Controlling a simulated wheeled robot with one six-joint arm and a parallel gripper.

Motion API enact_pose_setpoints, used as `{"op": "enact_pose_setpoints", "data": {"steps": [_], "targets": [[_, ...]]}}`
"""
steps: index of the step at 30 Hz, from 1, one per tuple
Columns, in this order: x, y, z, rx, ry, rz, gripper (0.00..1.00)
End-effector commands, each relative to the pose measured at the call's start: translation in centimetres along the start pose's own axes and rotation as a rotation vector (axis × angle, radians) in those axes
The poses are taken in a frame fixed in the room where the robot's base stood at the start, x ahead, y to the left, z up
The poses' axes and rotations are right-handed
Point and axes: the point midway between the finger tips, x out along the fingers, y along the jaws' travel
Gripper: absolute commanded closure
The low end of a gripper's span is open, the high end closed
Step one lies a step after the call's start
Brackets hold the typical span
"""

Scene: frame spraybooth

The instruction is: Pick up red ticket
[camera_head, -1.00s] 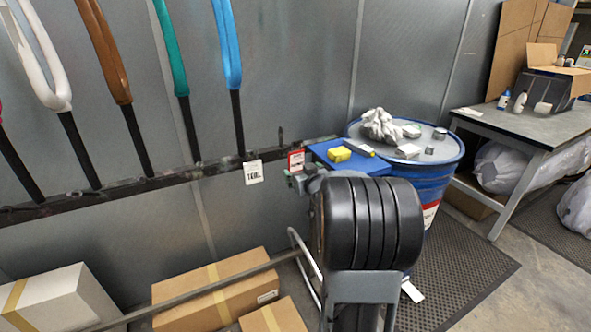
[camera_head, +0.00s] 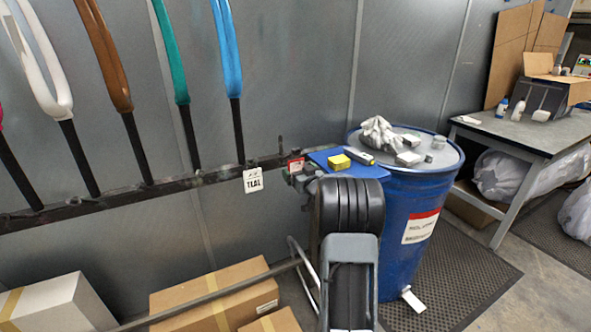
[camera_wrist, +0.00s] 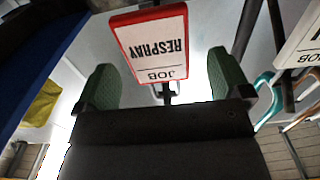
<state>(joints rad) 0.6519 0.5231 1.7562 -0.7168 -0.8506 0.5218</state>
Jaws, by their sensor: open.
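The red ticket (camera_wrist: 152,45) is a white card with a red border reading RESPRAY JOB, upside down in the wrist view. It hangs ahead of my gripper (camera_wrist: 162,82), roughly between the two green-padded fingers, which are open and apart from its sides. How deep it sits between them I cannot tell. In the head view the red ticket (camera_head: 296,165) is small and partly hidden, at the right end of the dark rail. My arm hides most of my gripper there.
A white TEAL tag (camera_head: 253,181) hangs left of the ticket on the rail (camera_head: 150,187). A blue board (camera_head: 368,171) with a yellow block (camera_head: 340,161) lies close right, by the blue drum (camera_head: 400,235). Cardboard boxes (camera_head: 215,295) stand below.

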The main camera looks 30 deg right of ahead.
Motion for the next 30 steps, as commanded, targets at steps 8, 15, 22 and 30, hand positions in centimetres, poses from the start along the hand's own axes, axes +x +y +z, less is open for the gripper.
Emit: {"op": "enact_pose_setpoints", "data": {"steps": [8, 15, 22, 30], "targets": [[3.6, 0.1, -0.1, 0.001, -0.002, -0.001, 0.04], [5.0, 0.2, 0.0, 0.001, -0.002, 0.001, 0.04], [5.0, 0.2, -0.1, 0.001, -0.001, 0.001, 0.07], [4.9, 0.2, -0.1, 0.001, -0.001, 0.001, 0.33]]}}
